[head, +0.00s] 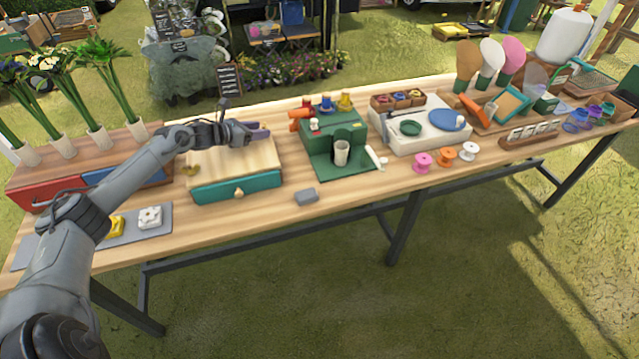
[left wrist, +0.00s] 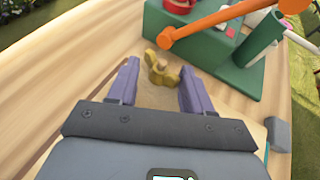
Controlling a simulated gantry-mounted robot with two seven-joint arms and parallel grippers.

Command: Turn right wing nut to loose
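The right wing nut is brass-coloured and shows in the left wrist view (left wrist: 160,74) on the wooden top of the press. My left gripper (head: 264,131) is over the right side of the press (head: 230,160). In the left wrist view its two purple fingers (left wrist: 158,88) are apart, with the wing nut ahead of and between their tips. I cannot tell whether they touch it. In the head view the gripper hides this nut. Another brass wing nut (head: 191,169) sits on the left of the press top. My right gripper is not in view.
A green machine (head: 335,133) with an orange handle (left wrist: 225,18) stands just right of the press. A small grey block (head: 307,196) lies near the front edge. Flower stems in holders (head: 100,139) stand at the left. The table front between the grey block and spools is clear.

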